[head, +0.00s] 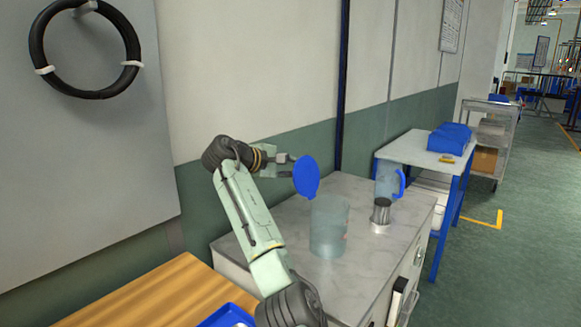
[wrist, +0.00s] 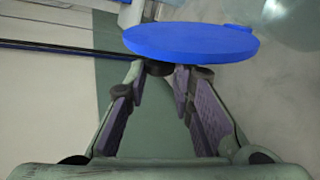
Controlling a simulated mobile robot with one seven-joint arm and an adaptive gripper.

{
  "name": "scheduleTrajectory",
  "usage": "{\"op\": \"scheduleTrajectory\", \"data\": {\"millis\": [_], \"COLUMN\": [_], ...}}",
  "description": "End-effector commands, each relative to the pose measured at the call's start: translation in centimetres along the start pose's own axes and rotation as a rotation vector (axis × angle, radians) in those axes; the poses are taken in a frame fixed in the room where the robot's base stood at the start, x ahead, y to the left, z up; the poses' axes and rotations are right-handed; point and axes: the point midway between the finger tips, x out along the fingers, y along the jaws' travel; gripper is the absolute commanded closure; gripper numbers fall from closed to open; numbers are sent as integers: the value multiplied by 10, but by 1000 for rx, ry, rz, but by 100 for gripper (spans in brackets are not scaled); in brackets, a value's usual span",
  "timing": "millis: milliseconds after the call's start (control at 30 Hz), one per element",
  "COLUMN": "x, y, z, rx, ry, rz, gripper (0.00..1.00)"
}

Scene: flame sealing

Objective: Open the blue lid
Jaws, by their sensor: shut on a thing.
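The blue lid (head: 306,178) is off the translucent container (head: 329,230), above it and to its left, and tilted almost upright. My gripper (head: 290,158) is at the lid's upper left side, shut on the lid. In the wrist view, the lid (wrist: 190,42) lies across the fingertips (wrist: 163,72), with a dark knob-like part between them. The container stands upright on the grey counter (head: 280,240) with its top uncovered. The exact contact is too small to see in the head view.
A dark-topped metal canister (head: 380,214) and a clear jug with a blue handle (head: 388,180) stand right of the container. A wooden surface (head: 150,300) with a blue tray (head: 228,317) lies front left. The wall is close behind.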

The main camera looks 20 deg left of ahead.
Motion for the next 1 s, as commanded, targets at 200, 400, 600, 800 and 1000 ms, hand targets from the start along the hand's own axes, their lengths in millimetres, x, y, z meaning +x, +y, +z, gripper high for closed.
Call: {"op": "scheduleTrajectory", "data": {"millis": [200,400,600,800,1000], "x": [0,0,0,-13,-54], "y": [0,0,0,0,0], "z": [0,0,0,-1,-1], "rx": [1,1,1,1,1], "ry": [0,0,0,1,3], "rz": [0,0,0,1,2], "gripper": [70,60,60,60,60]}}
